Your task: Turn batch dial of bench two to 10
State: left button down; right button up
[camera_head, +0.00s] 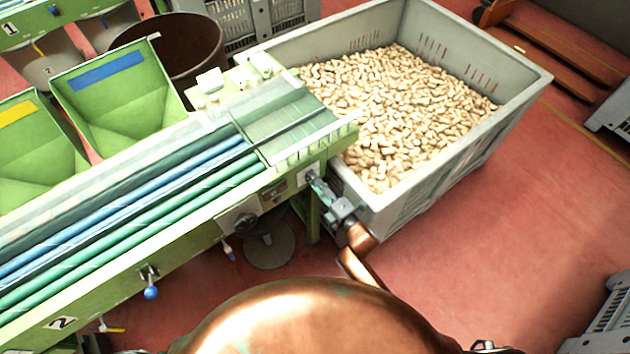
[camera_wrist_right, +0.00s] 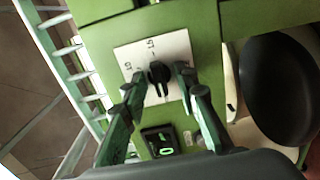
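The batch dial is a black knob (camera_wrist_right: 160,74) on a white plate (camera_wrist_right: 177,47) with printed marks, of which one to the left looks like 10 and one at the top like 15. The plate shows small on the front of bench two (camera_head: 110,288) in the head view (camera_head: 308,173). My right gripper (camera_wrist_right: 160,75) is open, with one finger on each side of the knob; a gap shows on the left, and contact on the right is unclear. In the head view my right gripper (camera_head: 320,188) is at the bench's right end. My left gripper is not in view.
Below the dial a small display (camera_wrist_right: 160,142) shows a green 0. A grey crate (camera_head: 385,215) full of corks (camera_head: 395,110) stands right beside the bench end. A lever with a blue knob (camera_head: 151,292) sticks out of the bench front. Red floor (camera_head: 480,240) is clear at the right.

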grip_shut()
pick_arm(q)
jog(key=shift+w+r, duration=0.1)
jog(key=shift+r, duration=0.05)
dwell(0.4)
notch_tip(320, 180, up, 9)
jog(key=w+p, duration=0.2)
jog(key=p, duration=0.7)
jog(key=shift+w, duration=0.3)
pick_arm(e)
jog(key=m, duration=2.3)
jog(key=shift+d+m, duration=0.1)
jog(key=shift+m, duration=0.3)
